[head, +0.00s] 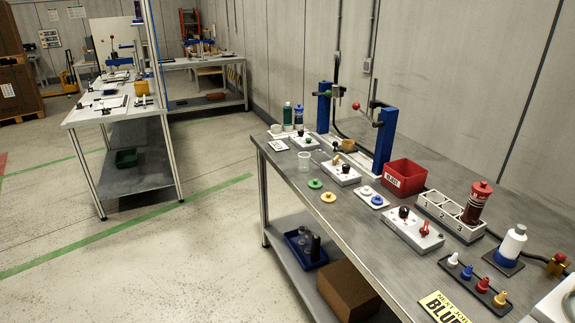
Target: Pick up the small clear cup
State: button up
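The small clear cup (304,161) stands upright on the grey metal workbench (292,193), near its left end and towards the near edge. It looks empty. A white block with a black knob and a green part stands just behind it. A green disc lies in front of it to the right. My gripper is not in view.
Green and blue bottles (288,116) stand at the bench's far left corner. Valve blocks (341,173), a red bin (403,177) and a numbered holder (449,214) with a red bottle fill the bench to the right. The floor (200,235) left of the bench is clear.

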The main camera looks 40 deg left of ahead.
aim_at(304, 163)
jog(key=u, duration=1.35)
jog(key=k, duration=0.25)
jog(key=u, duration=1.3)
jog(key=i, duration=1.45)
jog(key=z, duration=0.55)
jog(key=i, duration=1.05)
jog(key=z, duration=1.2)
jog(key=i, duration=0.6)
jog(key=u, duration=0.1)
